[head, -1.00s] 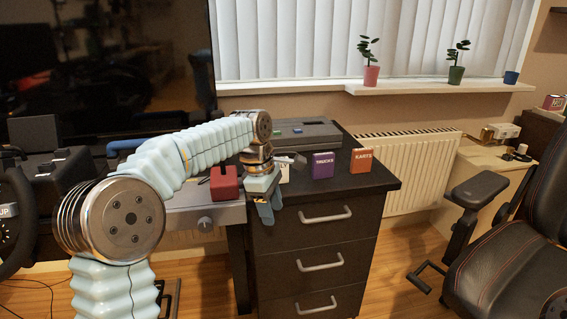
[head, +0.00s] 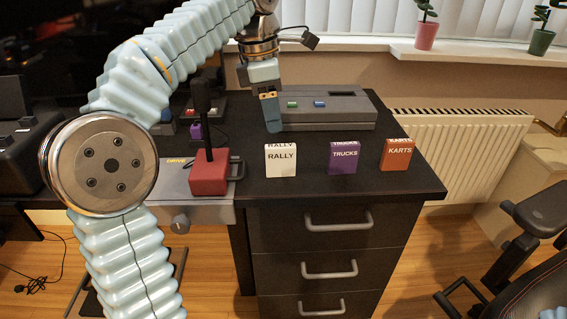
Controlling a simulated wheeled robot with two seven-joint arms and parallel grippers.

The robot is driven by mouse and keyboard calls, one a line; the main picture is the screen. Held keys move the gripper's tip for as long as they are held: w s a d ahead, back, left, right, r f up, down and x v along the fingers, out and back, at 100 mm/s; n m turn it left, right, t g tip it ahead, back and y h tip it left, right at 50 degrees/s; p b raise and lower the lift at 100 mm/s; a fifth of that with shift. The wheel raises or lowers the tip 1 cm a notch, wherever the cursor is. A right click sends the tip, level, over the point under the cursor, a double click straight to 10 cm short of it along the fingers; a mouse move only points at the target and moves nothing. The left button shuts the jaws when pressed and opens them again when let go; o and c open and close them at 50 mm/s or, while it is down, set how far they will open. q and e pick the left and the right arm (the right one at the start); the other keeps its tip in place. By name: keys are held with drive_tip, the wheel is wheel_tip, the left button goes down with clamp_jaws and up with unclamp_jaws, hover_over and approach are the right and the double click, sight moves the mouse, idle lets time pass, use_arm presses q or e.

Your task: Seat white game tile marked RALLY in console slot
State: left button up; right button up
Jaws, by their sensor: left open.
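The white RALLY tile (head: 281,160) stands upright on the dark cabinet top, at the left of a row of tiles. The grey console (head: 330,112) lies behind the row, with a green and a blue button and a dark slot on top. My left gripper (head: 271,118) points down above and behind the RALLY tile, in front of the console's left end. It is open and empty, though its fingers overlap in this view. My right gripper is not in view.
A purple TRUCKS tile (head: 344,158) and an orange KARTS tile (head: 397,155) stand to the right of the RALLY tile. A red-based lever (head: 209,178) stands to the left. The cabinet top (head: 425,186) is bare at the front right.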

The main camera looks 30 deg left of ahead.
sight(280, 146)
use_arm(q)
drive_tip(key=f, duration=0.2)
drive_tip(key=f+b, duration=0.1)
drive_tip(key=f, duration=0.2)
drive_tip(key=d+f+b, duration=0.1)
drive_tip(key=f, duration=0.2)
drive_tip(key=shift+w+d+f, duration=0.1)
drive_tip(key=shift+w+f, duration=0.05)
drive_tip(key=shift+w, duration=0.25)
clamp_jaws()
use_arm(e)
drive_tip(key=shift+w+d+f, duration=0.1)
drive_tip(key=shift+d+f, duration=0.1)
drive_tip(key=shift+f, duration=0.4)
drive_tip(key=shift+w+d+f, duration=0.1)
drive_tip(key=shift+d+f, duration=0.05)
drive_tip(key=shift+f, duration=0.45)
